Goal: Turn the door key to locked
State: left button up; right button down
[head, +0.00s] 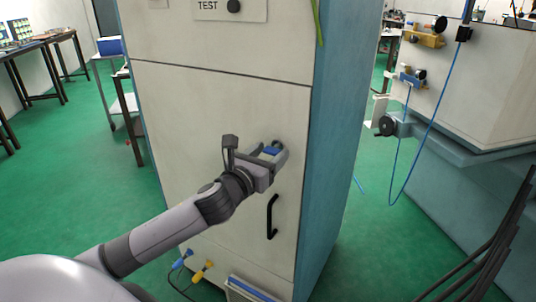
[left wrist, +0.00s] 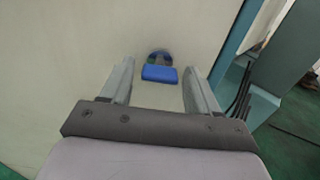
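The door key has a blue head (left wrist: 159,74) and sits in a small round lock (left wrist: 159,55) on the pale cabinet door (head: 195,130). In the left wrist view the blue head lies broad side across the picture, just below the lock face, whose darker coloured patches are too small to read. My left gripper (left wrist: 160,68) is open, with one finger on each side of the key and a visible gap to both. In the head view the left gripper (head: 277,149) is at the door, partly hiding the blue key (head: 271,151). My right gripper is not in view.
A blue plug (head: 181,259) and a yellow plug (head: 202,271) are low on the cabinet. A machine with a hanging blue cable (head: 430,125) stands to the right, across green floor.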

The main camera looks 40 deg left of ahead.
pick_arm(q)
jog(key=c, duration=0.8)
jog(key=shift+o, duration=0.2)
jog(key=shift+n, duration=0.3)
jog(key=shift+n+p, duration=0.45)
jog(key=shift+n, duration=0.05)
jog(key=shift+r+n+p, duration=0.1)
jog(key=shift+n+p, duration=0.5)
jog(key=shift+n, duration=0.6)
jog(key=n+p, duration=0.1)
jog(key=n, duration=0.3)
jog(key=shift+n+p, duration=0.3)
jog(key=shift+p, duration=0.05)
jog(key=n+p, duration=0.1)
jog(key=n, duration=0.3)
jog(key=shift+n, duration=0.3)
jog(key=n+p, duration=0.1)
jog(key=n, duration=0.3)
jog(key=shift+n+p, duration=0.4)
